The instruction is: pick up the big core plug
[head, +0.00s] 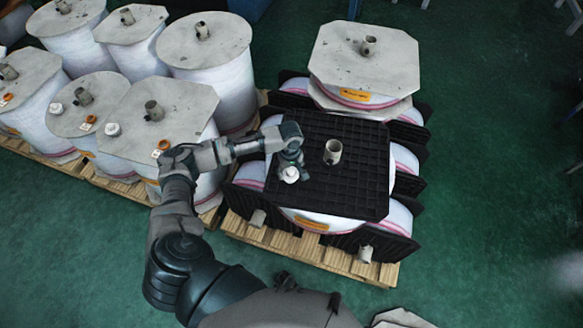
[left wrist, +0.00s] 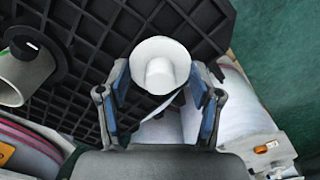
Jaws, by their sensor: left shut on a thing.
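A white plug with a wide round flange and a narrower stub, which I take to be the big core plug (left wrist: 160,66), sits between the fingers of my left gripper (left wrist: 160,88) in the left wrist view. In the head view the plug (head: 290,175) shows at the tip of my left gripper (head: 290,163), over the black grid board (head: 352,190). The gripper is shut on the plug. I cannot tell whether the plug touches the board. My right gripper is not in view.
A grey core tube (head: 332,151) stands up through the board, right of my gripper; it also shows in the left wrist view (left wrist: 22,78). Wrapped film rolls with grey covers (head: 205,62) crowd the left. A pallet (head: 305,250) lies below. Green floor (head: 480,200) is free at right.

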